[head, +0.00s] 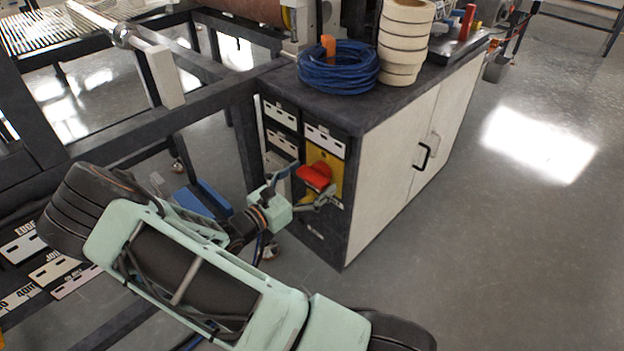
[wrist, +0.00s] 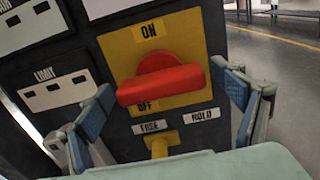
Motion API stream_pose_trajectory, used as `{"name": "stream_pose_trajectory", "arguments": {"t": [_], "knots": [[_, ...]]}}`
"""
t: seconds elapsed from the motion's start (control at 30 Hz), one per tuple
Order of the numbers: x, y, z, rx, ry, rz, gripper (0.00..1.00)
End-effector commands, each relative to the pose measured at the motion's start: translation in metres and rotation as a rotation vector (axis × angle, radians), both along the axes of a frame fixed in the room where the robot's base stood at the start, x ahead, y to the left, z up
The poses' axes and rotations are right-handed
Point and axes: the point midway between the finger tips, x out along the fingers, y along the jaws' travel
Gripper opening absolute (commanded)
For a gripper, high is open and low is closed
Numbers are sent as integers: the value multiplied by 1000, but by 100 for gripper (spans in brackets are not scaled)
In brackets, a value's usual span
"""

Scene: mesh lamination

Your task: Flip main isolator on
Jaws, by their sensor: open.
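The main isolator is a red rotary handle (head: 314,176) on a yellow plate (head: 326,157) on the end face of the cabinet. In the wrist view the red handle (wrist: 162,84) lies roughly level, tilted slightly up to the right. The yellow plate (wrist: 190,27) reads ON above the handle and OFF below it. My gripper (head: 304,188) is in front of the plate. In the wrist view its open fingers (wrist: 166,86) stand on either side of the handle, one left and one right. I see a gap at the left; whether the right finger touches is unclear.
A smaller yellow part (wrist: 160,146) sits below the plate between two small labels. White label plates (wrist: 55,90) are at the left. Coiled blue cable (head: 338,68) and stacked tape rolls (head: 404,38) stand on the cabinet top. Floor to the right is clear.

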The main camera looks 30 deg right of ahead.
Motion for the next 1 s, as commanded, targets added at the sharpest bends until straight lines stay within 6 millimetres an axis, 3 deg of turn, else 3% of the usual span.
{"name": "stream_pose_trajectory", "arguments": {"t": [0.17, 0.53, 1.0], "knots": [[0, 0, 0, 0, 0, 0, 87], [0, 0, 0, -1, 1, 0, 46], [0, 0, 4, -43, 114, -1, 45]]}}
